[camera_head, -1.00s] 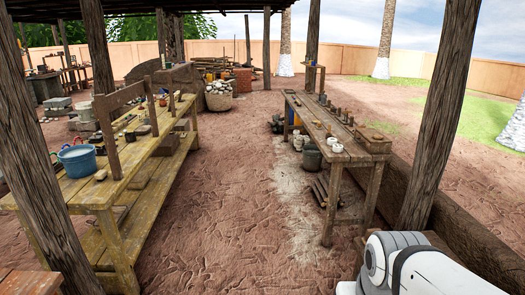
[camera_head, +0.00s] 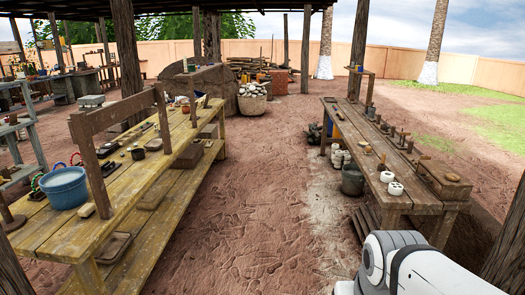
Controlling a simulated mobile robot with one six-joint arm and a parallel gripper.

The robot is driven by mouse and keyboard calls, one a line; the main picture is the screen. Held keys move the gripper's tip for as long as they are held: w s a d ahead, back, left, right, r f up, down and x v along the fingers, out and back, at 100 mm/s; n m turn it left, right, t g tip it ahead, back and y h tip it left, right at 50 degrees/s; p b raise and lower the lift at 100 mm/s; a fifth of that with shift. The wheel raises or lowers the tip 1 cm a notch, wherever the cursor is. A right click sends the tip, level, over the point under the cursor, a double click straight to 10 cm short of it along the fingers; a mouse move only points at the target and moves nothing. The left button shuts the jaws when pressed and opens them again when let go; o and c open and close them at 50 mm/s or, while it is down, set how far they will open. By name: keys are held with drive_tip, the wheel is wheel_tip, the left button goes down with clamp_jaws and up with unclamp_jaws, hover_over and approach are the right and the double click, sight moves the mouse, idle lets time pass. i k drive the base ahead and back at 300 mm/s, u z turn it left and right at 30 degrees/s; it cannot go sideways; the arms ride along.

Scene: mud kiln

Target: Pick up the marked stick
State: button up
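I cannot pick out a stick with a visible mark. A pile of long sticks or timber (camera_head: 250,66) lies at the far back, beside a brick block, too small to show any marking. Several small stick-like tools (camera_head: 385,130) lie or stand on the right table (camera_head: 372,160), and I cannot tell whether one is marked. My gripper is not in view. Only a white part of my arm shows at the lower right.
A long wooden bench (camera_head: 150,175) with a blue tub (camera_head: 65,188) stands at left. A basket of pale lumps (camera_head: 252,103) stands ahead. A bucket (camera_head: 352,180) is beside the right table. Wooden posts (camera_head: 126,60) hold the roof. The dirt aisle (camera_head: 262,190) between the tables is clear.

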sight(185, 65)
drive_tip(key=u, duration=0.25)
drive_tip(key=i, duration=1.55)
drive_tip(key=u, duration=0.45)
drive_tip(key=i, duration=2.05)
drive_tip(key=u, duration=0.45)
drive_tip(key=k, duration=0.3)
drive_tip(key=z, duration=0.9)
drive_tip(key=i, duration=2.55)
drive_tip(key=u, duration=0.85)
drive_tip(key=k, duration=0.3)
drive_tip(key=u, duration=0.05)
